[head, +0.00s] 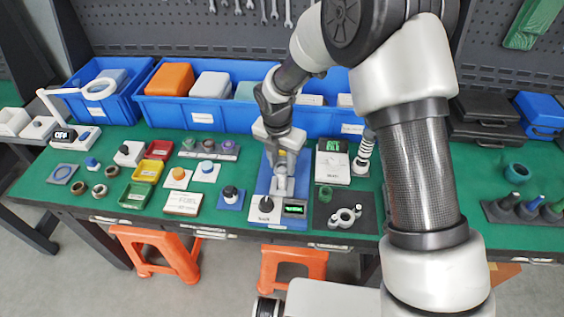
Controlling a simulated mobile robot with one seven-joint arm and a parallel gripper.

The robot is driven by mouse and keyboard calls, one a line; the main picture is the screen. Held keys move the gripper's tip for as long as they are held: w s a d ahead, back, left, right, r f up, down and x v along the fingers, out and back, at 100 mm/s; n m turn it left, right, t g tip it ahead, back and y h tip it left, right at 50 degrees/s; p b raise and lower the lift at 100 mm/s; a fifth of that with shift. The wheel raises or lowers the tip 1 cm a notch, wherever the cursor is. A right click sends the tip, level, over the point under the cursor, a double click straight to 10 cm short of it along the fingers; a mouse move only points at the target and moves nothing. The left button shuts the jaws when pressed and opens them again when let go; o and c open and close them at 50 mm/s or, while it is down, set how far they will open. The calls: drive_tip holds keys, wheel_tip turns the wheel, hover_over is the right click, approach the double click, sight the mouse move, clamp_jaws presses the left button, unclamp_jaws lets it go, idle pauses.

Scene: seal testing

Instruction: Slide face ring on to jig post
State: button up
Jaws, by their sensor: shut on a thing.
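My gripper (281,153) points down over a blue-based test jig (264,187) at the middle of the bench. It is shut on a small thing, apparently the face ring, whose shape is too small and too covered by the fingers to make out. The jig has a pale upright part (282,184) just below the fingertips, which looks like its post. I cannot tell whether the held ring touches the post or is around it. The jig's front carries a black knob (266,204) and a small lit display (294,208).
A white device (332,168) and a striped spring post (363,155) stand close by. Blue bins (233,114) line the back. Small trays and rings fill the left.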

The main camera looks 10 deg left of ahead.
drive_tip(key=o, duration=1.1)
drive_tip(key=shift+r, duration=0.1)
drive_tip(key=shift+r+p, duration=2.65)
drive_tip(key=shift+r, duration=0.75)
